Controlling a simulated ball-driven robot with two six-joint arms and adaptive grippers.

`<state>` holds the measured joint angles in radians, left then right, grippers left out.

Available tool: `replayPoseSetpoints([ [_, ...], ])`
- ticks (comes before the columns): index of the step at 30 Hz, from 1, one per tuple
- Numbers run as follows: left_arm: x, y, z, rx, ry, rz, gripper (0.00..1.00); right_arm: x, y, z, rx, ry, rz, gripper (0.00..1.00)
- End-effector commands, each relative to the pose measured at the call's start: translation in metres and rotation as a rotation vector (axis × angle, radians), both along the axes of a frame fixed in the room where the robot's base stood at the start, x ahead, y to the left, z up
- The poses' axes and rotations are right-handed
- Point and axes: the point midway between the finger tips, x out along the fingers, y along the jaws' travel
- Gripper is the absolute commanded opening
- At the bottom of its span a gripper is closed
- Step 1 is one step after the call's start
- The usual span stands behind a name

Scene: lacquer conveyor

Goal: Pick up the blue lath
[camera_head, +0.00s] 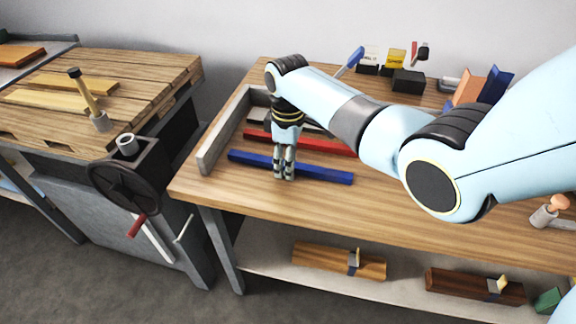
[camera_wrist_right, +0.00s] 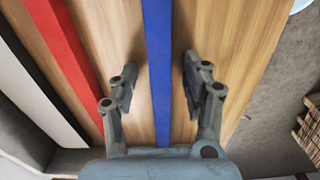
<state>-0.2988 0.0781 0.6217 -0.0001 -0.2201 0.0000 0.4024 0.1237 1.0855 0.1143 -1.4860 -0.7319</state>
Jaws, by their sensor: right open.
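The blue lath (camera_head: 322,174) lies flat on the wooden workbench, near its front edge at the left. My right gripper (camera_head: 285,176) points down over the lath, left of its middle, and hides a short piece of it. In the right wrist view the blue lath (camera_wrist_right: 158,60) runs between the two spread fingers of my right gripper (camera_wrist_right: 157,90), with a gap on each side. The fingers are open and hold nothing. I cannot tell their exact height above the bench. My left gripper is in neither view.
A red lath (camera_head: 318,146) lies just behind the blue one, and also shows in the right wrist view (camera_wrist_right: 62,60). A grey raised edging (camera_head: 222,135) bounds the bench's left end. Small boxes (camera_head: 408,82) stand at the back. The bench top in front of the blue lath is clear.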

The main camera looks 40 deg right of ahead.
Motion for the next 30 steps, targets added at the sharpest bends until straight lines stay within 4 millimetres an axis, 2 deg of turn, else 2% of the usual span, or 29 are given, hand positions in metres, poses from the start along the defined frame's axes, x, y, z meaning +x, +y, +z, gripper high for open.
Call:
replayPoseSetpoints([
  [3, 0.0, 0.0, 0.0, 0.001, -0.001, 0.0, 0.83, 0.0, 0.0, 0.001, 0.0, 0.0, 0.0, 0.45],
  [12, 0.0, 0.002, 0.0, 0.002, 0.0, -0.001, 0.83, 0.0, 0.0, 0.001, 0.0, 0.0, 0.0, 0.06],
  [14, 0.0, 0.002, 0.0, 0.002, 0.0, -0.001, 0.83, 0.0, 0.0, 0.001, 0.0, 0.0, 0.0, 0.0],
  [25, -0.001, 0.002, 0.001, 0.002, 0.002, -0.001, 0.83, 0.0, 0.0, 0.003, 0.0, -0.001, 0.0, 0.0],
  [30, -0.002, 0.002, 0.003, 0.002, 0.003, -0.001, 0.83, 0.001, 0.0, 0.018, 0.0, -0.003, -0.001, 0.0],
])
